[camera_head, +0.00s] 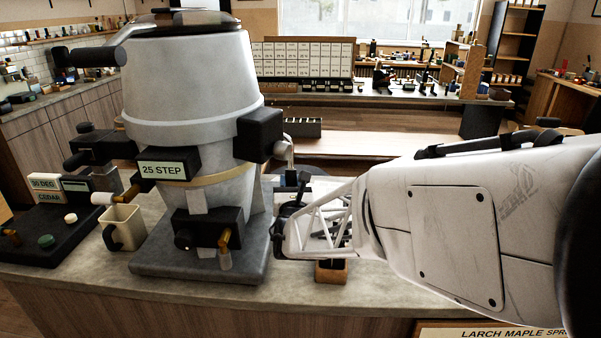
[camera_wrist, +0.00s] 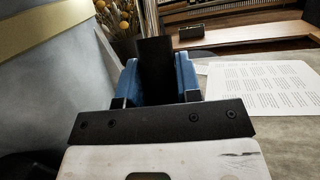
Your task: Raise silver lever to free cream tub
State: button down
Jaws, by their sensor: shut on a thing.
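A silver lever (camera_head: 283,148) comes out of the black box on the right side of the large grey hopper and points downward. My gripper (camera_head: 290,182) is at its lower end, partly hidden in the head view. In the wrist view, my gripper's blue fingers (camera_wrist: 158,82) are shut on a black upright piece (camera_wrist: 155,62), which looks like the lever's grip. A cream tub (camera_head: 122,227) with a dark handle stands upright on the counter, left of the hopper's base. It is apart from my gripper.
The grey hopper (camera_head: 190,85) with a "25 STEP" label stands on a heavy base (camera_head: 190,262). A black stand (camera_head: 45,235) with "CEDAR" sign is at left. A printed sheet (camera_wrist: 262,88) lies right of my fingers in the wrist view. A small brown block (camera_head: 331,272) is beneath my arm.

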jog(key=c, duration=0.8)
grip_release()
jog(key=v, duration=0.7)
jog(key=shift+s, duration=0.35)
jog(key=shift+f, duration=0.1)
